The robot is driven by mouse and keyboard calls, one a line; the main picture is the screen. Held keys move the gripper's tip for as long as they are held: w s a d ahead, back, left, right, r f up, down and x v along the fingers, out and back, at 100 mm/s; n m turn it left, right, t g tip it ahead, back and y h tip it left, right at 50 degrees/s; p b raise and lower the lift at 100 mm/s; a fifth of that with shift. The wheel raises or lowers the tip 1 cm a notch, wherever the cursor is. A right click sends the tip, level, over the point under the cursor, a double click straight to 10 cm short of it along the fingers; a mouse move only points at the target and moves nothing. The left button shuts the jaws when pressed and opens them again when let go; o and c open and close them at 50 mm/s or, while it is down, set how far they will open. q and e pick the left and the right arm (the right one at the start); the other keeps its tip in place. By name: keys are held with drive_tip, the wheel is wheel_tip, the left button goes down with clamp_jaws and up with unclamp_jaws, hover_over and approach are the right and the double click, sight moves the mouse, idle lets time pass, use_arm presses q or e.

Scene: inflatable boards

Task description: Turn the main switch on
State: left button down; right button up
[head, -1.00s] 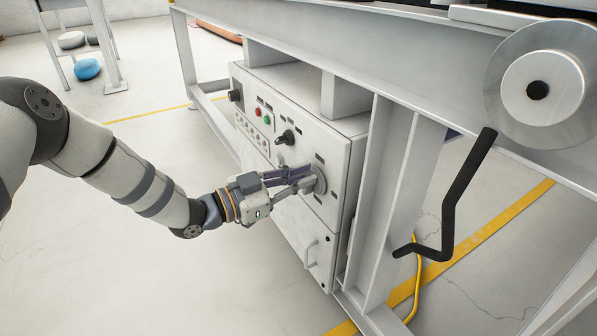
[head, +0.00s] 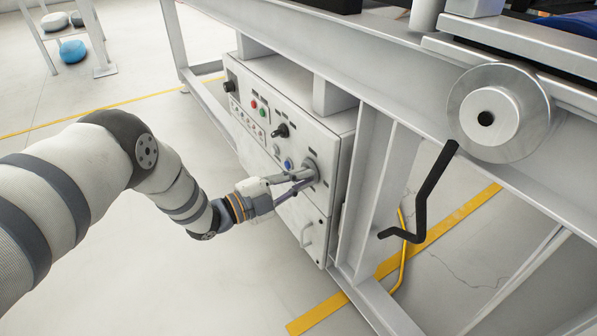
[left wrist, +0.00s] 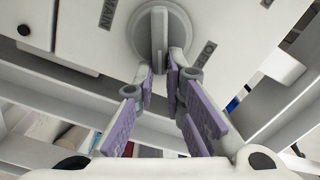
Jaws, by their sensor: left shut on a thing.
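The main switch is a round grey rotary knob with a raised bar handle, on the front of the grey control cabinet (head: 318,225). In the left wrist view the knob (left wrist: 178,22) fills the top middle, with a "MAIN" label to its left and another label, partly readable, to its right. My left gripper (head: 306,176) reaches it from the left in the head view. In the left wrist view its purple-padded fingers (left wrist: 160,78) are shut on the knob's bar, one on each side. The fingers partly hide the knob in the head view. My right gripper is not in view.
The cabinet also carries a black selector (head: 281,131), a blue button (head: 288,163), and red and green buttons. It sits under a steel frame (head: 375,190). A black crank handle (head: 428,195) hangs at the right. Open floor lies to the left.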

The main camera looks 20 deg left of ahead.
use_arm(q)
drive_tip(key=m, duration=0.2)
drive_tip(key=f+m+p, duration=0.1)
drive_tip(key=m, duration=0.1)
drive_tip(key=shift+s+f+m, duration=0.1)
drive_tip(key=shift+m, duration=0.3)
idle(0.4)
drive_tip(key=c, duration=1.7)
unclamp_jaws()
drive_tip(key=shift+o, duration=0.2)
drive_tip(key=v, duration=1.2)
drive_tip(key=shift+f, duration=0.1)
